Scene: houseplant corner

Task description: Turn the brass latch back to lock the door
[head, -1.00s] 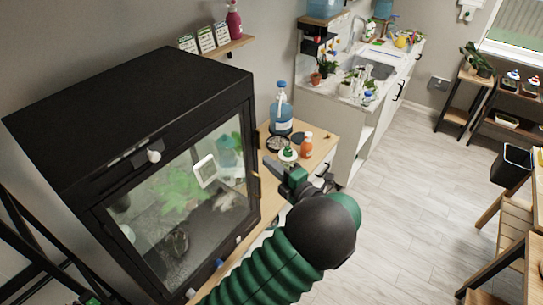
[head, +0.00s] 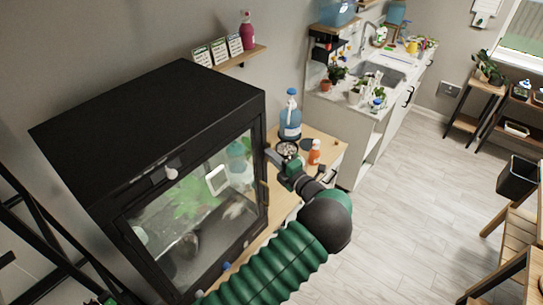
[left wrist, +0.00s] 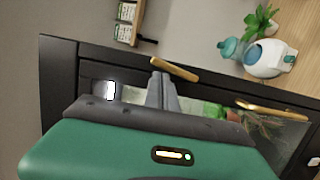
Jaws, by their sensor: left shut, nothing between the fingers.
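The black cabinet has a glass door (head: 190,215) that looks closed against its frame. In the left wrist view a short brass latch (left wrist: 174,68) sits on the black frame at the door's edge, roughly in line with that edge. A longer brass handle (left wrist: 272,110) lies to its right; it also shows in the head view (head: 262,193). My left gripper (head: 270,153) is shut and empty at the door's right edge, hiding the latch in the head view. Its fingertips (left wrist: 161,76) are right by the latch's left end; I cannot tell whether they touch.
A wooden table (head: 325,150) behind my gripper holds a blue bottle (head: 290,120) and an orange bottle (head: 314,153). A wall shelf (head: 240,56) with seed packets hangs above the cabinet.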

